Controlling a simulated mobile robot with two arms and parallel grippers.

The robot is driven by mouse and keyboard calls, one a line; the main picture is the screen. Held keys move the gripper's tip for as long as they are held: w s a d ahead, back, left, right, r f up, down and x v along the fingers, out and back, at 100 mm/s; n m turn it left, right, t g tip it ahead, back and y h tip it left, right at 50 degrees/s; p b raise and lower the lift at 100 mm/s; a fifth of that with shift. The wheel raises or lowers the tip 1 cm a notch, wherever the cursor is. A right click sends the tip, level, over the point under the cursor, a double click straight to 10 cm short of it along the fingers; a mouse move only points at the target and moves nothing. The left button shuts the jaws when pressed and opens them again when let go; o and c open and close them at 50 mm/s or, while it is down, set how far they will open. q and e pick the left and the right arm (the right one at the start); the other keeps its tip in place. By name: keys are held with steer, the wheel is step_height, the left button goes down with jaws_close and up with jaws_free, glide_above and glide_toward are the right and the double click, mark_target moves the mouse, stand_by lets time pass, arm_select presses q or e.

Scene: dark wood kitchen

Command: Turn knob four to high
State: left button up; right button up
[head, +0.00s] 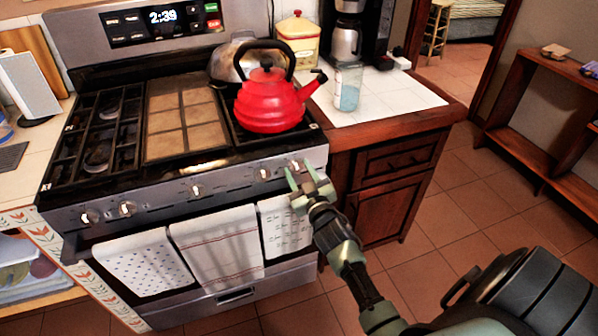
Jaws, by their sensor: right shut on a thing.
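The stove's front panel (225,184) carries a row of several knobs. My right gripper (299,169) is at the right end of this panel, with its green fingers on either side of the rightmost knob (296,164), and is shut on it. The neighbouring knob (264,173), second from the right, stands free just left of the gripper. The middle knob (196,190) and the two left knobs (127,209) are clear of the gripper. No knob markings are readable. My left gripper is not in view.
A red kettle (268,103) stands on the right burners, with a metal pot (229,62) behind it. Towels (215,246) hang on the oven handle below the panel. A wooden cabinet (388,180) adjoins the stove's right side. Open tiled floor (470,215) lies to the right.

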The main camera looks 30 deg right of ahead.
steer(key=n, duration=0.5)
steer(key=shift+n, duration=0.4)
steer(key=shift+a, duration=0.1)
steer(key=shift+f, duration=0.1)
steer(key=o, duration=1.4)
steer(key=shift+c, duration=0.2)
steer(key=shift+s, duration=0.1)
steer(key=v, duration=0.7)
steer(key=shift+s+b, duration=0.3)
steer(key=shift+b, duration=0.05)
